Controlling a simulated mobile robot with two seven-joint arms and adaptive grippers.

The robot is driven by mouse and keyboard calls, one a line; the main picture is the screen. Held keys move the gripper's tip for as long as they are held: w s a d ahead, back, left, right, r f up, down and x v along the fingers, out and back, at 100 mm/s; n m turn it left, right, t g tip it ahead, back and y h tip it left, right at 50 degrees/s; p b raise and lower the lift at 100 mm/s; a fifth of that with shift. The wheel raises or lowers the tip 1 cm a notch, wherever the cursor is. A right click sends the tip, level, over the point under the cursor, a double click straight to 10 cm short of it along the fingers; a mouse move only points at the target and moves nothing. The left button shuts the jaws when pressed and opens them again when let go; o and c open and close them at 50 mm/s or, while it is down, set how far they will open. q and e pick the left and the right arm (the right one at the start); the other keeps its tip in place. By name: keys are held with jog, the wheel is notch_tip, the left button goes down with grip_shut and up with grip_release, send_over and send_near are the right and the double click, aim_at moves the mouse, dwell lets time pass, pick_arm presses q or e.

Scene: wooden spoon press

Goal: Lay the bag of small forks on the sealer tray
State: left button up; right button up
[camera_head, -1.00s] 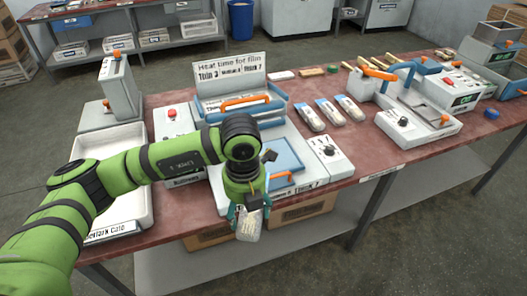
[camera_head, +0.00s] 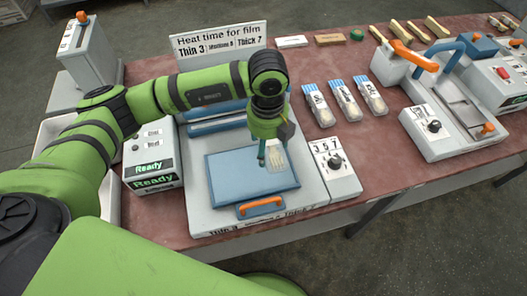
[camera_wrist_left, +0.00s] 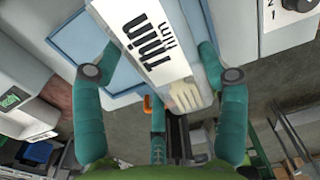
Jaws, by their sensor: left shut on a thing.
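My left gripper (camera_head: 267,158) is shut on a clear bag of small forks (camera_head: 277,157). It holds the bag over the blue sealer tray (camera_head: 232,184), near the tray's right side; I cannot tell whether bag and tray touch. In the left wrist view the bag (camera_wrist_left: 150,42) lies between the green fingers of the left gripper (camera_wrist_left: 153,65). Its white label reads "Thin film", and pale fork ends show through the plastic. Part of the tray (camera_wrist_left: 80,42) shows behind it. My right gripper is not in view.
The tray has an orange front handle (camera_head: 260,206). A dial box (camera_head: 335,165) stands to its right and a "Ready" display box (camera_head: 152,165) to its left. Three blue-topped bags (camera_head: 345,100) lie behind right. A film-time sign (camera_head: 219,41) stands at the back. Another machine (camera_head: 445,105) is farther right.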

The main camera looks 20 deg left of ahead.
aim_at(267, 145)
pick_arm(q)
jog(key=f, duration=0.3)
jog(key=shift+s+p, duration=0.2)
jog(key=shift+p, duration=0.15)
notch_tip(267, 145, down, 4)
jog(key=shift+w+r+p, duration=0.15)
jog(key=shift+p, duration=0.25)
jog(key=shift+f+b, duration=0.25)
jog(key=shift+b, duration=0.05)
jog(key=o, duration=1)
jog(key=shift+r, duration=0.1)
jog(key=shift+c, duration=0.2)
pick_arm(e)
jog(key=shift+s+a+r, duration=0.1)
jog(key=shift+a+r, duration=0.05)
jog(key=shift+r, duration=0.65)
pick_arm(q)
jog(key=shift+r, duration=0.2)
notch_tip(267, 145, up, 12)
jog(key=shift+b, duration=0.95)
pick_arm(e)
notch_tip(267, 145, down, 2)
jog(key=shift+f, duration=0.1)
